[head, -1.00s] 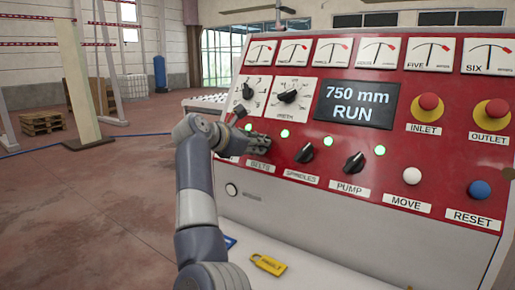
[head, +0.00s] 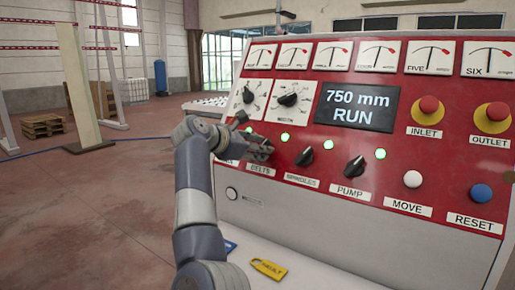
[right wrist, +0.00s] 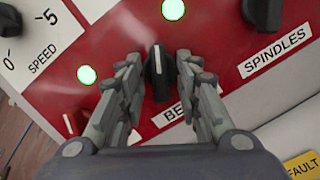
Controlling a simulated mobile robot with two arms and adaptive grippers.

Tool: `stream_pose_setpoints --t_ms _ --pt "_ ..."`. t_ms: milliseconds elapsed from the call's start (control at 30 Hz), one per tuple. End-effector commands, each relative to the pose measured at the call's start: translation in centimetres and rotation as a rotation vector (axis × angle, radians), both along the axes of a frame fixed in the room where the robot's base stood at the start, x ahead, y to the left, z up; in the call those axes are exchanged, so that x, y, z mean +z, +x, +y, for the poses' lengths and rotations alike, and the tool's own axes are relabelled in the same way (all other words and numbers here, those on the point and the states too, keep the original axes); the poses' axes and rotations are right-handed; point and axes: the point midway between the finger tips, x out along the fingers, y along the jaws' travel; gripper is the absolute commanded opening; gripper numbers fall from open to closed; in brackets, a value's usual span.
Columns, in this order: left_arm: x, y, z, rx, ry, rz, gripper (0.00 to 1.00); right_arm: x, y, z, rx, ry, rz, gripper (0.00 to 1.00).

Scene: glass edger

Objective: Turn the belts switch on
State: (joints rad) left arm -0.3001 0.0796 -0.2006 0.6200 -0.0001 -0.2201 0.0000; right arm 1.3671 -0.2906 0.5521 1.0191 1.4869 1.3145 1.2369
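The belts switch (right wrist: 157,72) is a black knob with a white pointer line on the red panel, above the partly covered BELTS label (head: 262,169). In the right wrist view its pointer line points up in the picture. My right gripper (right wrist: 158,68) has one finger on each side of the knob, with a narrow gap showing on both sides. In the head view the same gripper (head: 262,148) covers the knob. Green lamps glow beside the switch, one at its upper right (right wrist: 172,9) and one at its left (right wrist: 87,75). My left gripper is not in view.
The spindles knob (head: 305,157) and pump knob (head: 354,167) are to the right. The display (head: 357,106) reads 750 mm RUN. Red inlet (head: 428,105) and outlet (head: 496,111) buttons sit farther right. A yellow FAULT tag (head: 269,268) lies on the ledge below.

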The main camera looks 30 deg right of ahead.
Motion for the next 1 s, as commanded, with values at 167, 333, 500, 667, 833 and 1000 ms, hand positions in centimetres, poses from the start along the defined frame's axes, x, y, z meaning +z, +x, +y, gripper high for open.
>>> stream_pose_setpoints --t_ms 167,333,500,667,833,1000 --pt "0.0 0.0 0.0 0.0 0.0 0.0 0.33 0.0 0.0 0.0 0.0 -0.001 0.001 0.33" --pt "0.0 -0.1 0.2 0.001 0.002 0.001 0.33 0.6 0.0 0.0 0.0 -0.002 0.0 0.33" --pt "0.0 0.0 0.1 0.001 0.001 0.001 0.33 3.2 0.0 -0.1 0.0 -0.002 -0.002 0.33" --pt "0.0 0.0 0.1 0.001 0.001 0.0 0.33 6.6 0.0 0.0 0.002 -0.005 -0.004 0.33" --pt "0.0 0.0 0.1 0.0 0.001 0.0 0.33 8.8 0.1 -0.1 0.001 -0.003 0.0 0.33" --pt "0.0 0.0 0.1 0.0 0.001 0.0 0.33 9.8 0.1 0.0 0.0 0.0 0.001 0.33"
